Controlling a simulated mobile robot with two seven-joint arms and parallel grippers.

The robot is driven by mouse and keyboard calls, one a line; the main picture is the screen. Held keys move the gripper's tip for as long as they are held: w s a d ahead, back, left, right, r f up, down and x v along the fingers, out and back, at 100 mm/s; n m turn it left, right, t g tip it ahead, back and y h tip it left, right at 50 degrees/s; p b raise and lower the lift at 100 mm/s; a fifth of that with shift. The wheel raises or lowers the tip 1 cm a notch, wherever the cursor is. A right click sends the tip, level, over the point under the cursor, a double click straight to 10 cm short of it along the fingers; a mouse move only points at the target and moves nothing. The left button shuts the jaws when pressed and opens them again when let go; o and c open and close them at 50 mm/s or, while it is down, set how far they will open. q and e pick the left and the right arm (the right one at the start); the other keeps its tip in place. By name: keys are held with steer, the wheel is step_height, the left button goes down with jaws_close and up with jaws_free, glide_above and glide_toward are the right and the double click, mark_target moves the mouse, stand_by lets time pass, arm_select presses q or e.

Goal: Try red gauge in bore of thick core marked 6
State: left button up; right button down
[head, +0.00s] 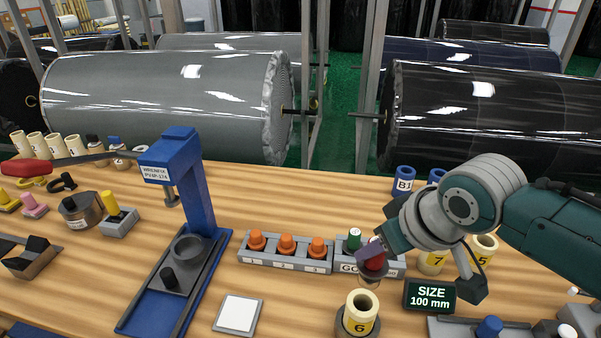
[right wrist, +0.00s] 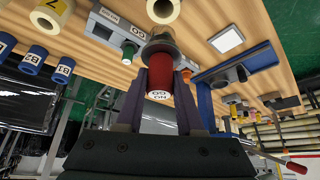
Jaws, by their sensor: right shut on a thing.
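The red gauge (head: 376,263) is held between the fingers of my right gripper (head: 370,252), with its grey plug end pointing down. In the right wrist view the red gauge (right wrist: 153,82) shows a "NO GO" label, and my right gripper (right wrist: 160,88) is shut on its red body. My left gripper is not in view.
A size display (head: 431,296) reading 100 mm is right of core 6. A blue press (head: 180,185) and white pad (head: 239,313) are left.

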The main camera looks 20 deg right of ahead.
mark_target(371, 269)
steer(key=shift+w, duration=0.15)
steer(key=shift+r, duration=0.1)
step_height(371, 269, down, 6)
steer(key=b, duration=0.4)
steer(key=shift+r, duration=0.2)
steer(key=shift+f, duration=0.45)
stand_by(1.3)
steer(key=shift+f, duration=0.4)
steer(key=shift+r, duration=0.1)
stand_by(0.8)
